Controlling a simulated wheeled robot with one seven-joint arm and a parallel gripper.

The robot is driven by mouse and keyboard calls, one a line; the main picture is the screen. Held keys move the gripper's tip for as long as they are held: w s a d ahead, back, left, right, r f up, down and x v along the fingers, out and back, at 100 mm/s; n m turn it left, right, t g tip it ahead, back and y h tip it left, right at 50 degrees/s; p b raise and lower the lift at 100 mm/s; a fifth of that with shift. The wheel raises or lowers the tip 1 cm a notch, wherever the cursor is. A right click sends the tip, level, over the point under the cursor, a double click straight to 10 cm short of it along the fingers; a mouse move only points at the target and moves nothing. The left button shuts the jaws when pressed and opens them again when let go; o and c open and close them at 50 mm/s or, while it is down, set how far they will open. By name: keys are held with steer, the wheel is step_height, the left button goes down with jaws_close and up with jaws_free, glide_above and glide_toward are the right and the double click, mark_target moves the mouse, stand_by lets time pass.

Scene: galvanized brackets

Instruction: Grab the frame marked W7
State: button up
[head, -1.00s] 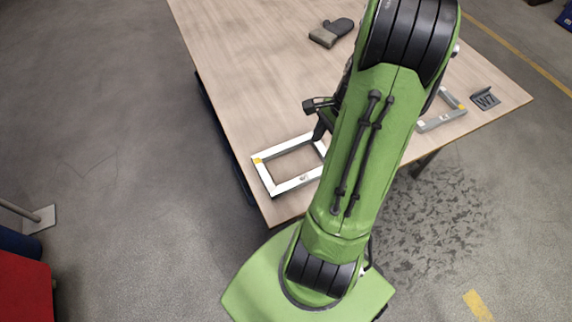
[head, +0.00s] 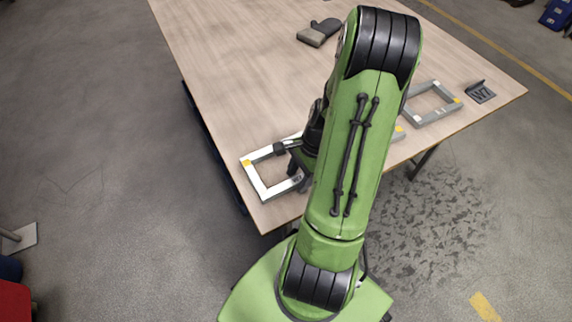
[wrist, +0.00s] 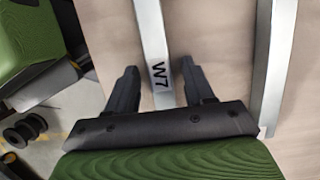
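The frame marked W7 is a pale metal rectangle (head: 256,180) lying flat near the table's near left corner, with a yellow patch on one corner. My arm hides its right part in the head view. In the wrist view one bar of it (wrist: 152,30) carries the dark letters W7. My gripper (wrist: 160,67) is open, with one black finger on each side of that bar. The fingers appear apart from the bar, with gaps on both sides. In the head view my gripper (head: 286,152) is over this frame.
A dark brush-like object (head: 318,32) lies farther back. The table's left middle is clear.

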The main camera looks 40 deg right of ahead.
jaws_close()
stand_by(1.2)
